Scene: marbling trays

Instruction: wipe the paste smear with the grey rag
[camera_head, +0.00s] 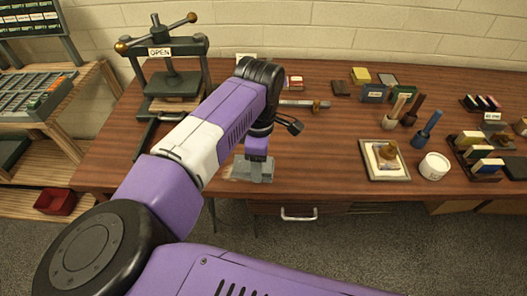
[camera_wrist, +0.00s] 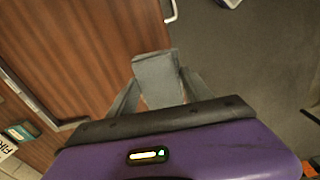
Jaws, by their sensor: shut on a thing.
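My gripper (camera_head: 257,158) is low over the front edge of the wooden table, left of the picture's middle. It is shut on a grey rag (camera_head: 252,173), which looks like a folded block and is at or close to the tabletop. In the wrist view the grey rag (camera_wrist: 156,72) sits between the two fingers, near the table's edge with the floor beyond. A faint pale patch shows on the wood just left of the rag in the head view; I cannot tell if it is the paste smear. The rag and gripper may hide part of it.
A press (camera_head: 172,85) with an "OPEN" sign stands at the back left. A tray (camera_head: 371,170) holding a stamp-like object and a white tub (camera_head: 434,166) are to the right. A drawer handle (camera_head: 299,216) is below the front edge. The table between rag and tray is clear.

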